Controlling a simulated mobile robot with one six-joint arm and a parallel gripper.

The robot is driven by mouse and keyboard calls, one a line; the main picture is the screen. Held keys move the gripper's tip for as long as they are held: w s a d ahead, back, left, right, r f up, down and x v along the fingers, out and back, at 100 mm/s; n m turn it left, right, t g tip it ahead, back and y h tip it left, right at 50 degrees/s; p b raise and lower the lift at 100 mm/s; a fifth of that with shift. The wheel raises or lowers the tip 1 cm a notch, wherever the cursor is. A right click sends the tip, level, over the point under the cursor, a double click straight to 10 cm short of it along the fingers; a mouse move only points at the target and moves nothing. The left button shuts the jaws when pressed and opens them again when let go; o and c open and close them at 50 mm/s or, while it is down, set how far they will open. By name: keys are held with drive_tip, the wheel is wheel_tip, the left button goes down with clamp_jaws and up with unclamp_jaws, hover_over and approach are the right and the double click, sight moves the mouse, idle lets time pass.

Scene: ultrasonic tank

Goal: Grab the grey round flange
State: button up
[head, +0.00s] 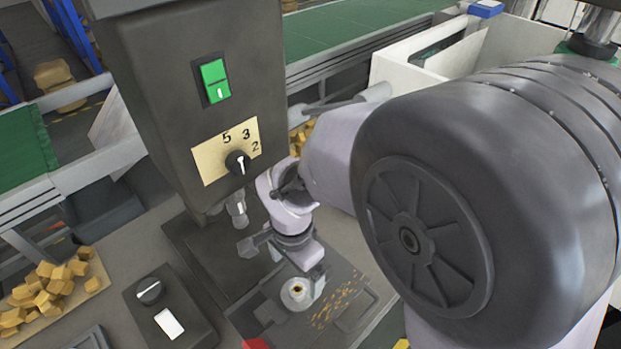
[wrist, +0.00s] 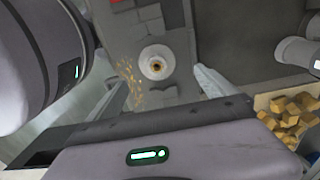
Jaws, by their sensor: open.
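The grey round flange (head: 296,292) sits on the work surface below the drill press, a pale disc with a dark, brownish hole at its centre. In the wrist view the flange (wrist: 155,62) lies beyond and between the two fingers of my gripper (wrist: 162,92). The fingers are spread wide apart and nothing is between their tips. I cannot tell the exact gap between fingers and flange.
The dark drill press (head: 170,80) with a dial stands just behind. A control box (head: 165,312) is to the left, beside a heap of yellowish blocks (head: 45,290). Golden shavings (head: 340,302) lie right of the flange.

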sight(297, 289)
wheel_tip(297, 289, down, 3)
drive_tip(key=shift+b, duration=0.3)
drive_tip(key=f, duration=0.1)
drive_tip(key=f+b, duration=0.1)
drive_tip(key=f, duration=0.1)
drive_tip(key=f+b, duration=0.1)
drive_tip(key=f, duration=0.1)
drive_tip(key=shift+s+d+f, duration=0.1)
drive_tip(key=shift+s, duration=0.2)
drive_tip(key=c, duration=1.7)
